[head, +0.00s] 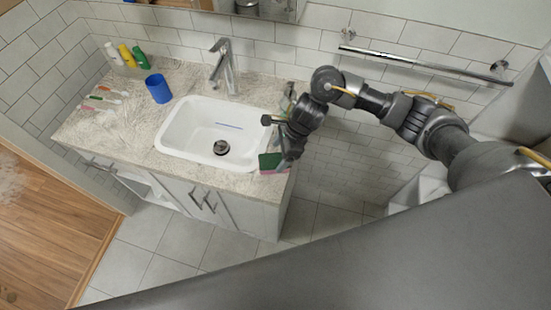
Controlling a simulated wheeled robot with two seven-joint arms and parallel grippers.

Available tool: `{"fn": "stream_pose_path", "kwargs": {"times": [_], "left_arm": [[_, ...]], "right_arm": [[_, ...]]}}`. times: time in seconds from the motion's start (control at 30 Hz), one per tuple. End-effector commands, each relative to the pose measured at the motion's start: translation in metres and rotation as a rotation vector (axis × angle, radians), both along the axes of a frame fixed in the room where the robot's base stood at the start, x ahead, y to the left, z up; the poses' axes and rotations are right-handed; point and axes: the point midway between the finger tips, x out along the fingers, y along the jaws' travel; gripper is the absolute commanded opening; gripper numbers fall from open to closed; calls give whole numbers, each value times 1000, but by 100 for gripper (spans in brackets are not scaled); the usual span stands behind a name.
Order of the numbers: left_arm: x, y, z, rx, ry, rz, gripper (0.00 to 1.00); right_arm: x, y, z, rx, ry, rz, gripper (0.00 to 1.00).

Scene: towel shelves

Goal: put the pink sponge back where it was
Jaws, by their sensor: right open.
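A small sponge, green on the face toward me with a pink strip along its lower edge (268,172), sits at the front right corner of the counter, right of the sink. My right gripper (284,158) points down right beside it and partly covers its right side. The jaws are open; whether a finger touches the sponge cannot be told. My left gripper is out of view.
The white sink (178,148) with its faucet (224,68) is left of the sponge. A towel bar (410,62) is on the back wall.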

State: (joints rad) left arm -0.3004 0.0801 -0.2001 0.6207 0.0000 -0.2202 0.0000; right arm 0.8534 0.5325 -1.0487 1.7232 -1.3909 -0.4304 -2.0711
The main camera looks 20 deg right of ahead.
Motion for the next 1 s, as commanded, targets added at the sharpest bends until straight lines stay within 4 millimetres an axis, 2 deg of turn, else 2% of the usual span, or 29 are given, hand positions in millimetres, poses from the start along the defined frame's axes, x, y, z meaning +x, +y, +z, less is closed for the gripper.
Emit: {"fn": "stream_pose_path", "kwargs": {"times": [0.2,0.4,0.6,1.0], "left_arm": [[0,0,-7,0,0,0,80],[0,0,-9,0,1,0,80],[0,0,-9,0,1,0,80],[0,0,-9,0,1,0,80]], "right_arm": [[-1,-18,44,-2,-7,0,75],[-3,-26,68,-1,-3,0,75],[-5,-28,74,-1,1,-1,75],[-5,-28,74,0,0,-2,75]]}}
